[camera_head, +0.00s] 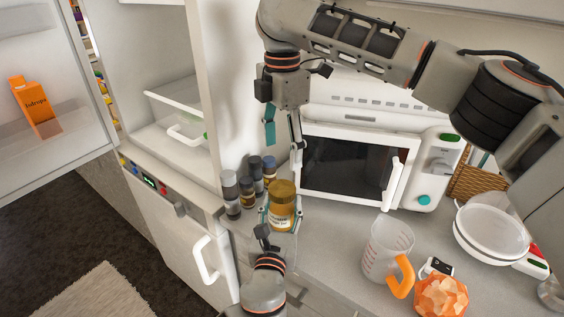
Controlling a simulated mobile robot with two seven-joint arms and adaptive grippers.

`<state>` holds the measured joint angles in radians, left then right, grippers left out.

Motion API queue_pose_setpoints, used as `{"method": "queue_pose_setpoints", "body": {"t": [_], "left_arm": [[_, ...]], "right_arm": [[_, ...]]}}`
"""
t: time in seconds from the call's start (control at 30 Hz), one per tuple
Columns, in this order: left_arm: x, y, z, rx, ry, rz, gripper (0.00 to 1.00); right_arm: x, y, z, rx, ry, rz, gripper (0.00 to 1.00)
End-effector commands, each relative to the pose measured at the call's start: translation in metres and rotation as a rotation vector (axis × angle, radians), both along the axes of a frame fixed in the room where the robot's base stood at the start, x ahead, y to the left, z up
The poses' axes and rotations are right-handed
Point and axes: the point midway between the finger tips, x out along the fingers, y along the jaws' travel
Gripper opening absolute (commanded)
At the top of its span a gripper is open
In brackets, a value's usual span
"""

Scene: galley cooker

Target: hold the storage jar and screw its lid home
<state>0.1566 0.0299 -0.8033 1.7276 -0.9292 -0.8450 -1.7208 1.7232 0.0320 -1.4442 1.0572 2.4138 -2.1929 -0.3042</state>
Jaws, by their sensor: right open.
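The storage jar (281,217) stands upright on the counter in front of the microwave, with a label on its front. Its golden-brown lid (283,188) sits on top; I cannot tell how tightly it is seated. My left gripper (280,217) reaches in from the bottom, with one finger on each side of the jar's body, closed against it. My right gripper (284,147) hangs above the lid, pointing down, with its fingers apart and nothing between them.
Several small spice jars (247,192) stand close left of the jar. A measuring jug (385,247), an orange faceted object (440,297) and a white-lidded pan (490,232) stand to the right. An open fridge (160,110) is at the left.

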Motion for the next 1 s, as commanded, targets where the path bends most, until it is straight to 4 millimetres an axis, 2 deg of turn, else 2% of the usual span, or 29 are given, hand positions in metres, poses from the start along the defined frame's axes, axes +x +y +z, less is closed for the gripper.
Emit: {"method": "queue_pose_setpoints", "body": {"t": [0.1,0.4,0.43,0.5,0.83,1.0], "left_arm": [[0.0,0.0,0.0,0.001,0.0,0.001,0.0],[0.0,0.0,0.0,0.001,0.0,0.001,0.0],[0.0,0.0,0.0,0.001,0.0,0.001,0.5],[0.0,0.0,0.0,0.001,0.0,0.001,0.64],[-0.001,0.0,0.0,0.0,0.0,0.0,0.64],[-0.014,0.002,-0.001,0.0,0.0,0.0,0.64]], "right_arm": [[0.0,0.0,0.008,-0.001,-0.001,0.0,0.64],[0.0,0.0,0.009,0.0,0.0,0.001,0.64],[0.0,0.0,0.009,0.0,0.0,0.001,0.64],[0.0,0.0,0.009,0.0,0.0,0.001,0.64],[0.0,0.0,0.009,0.0,0.0,0.001,0.64],[0.0,0.0,0.009,0.0,0.0,0.001,0.64]]}}
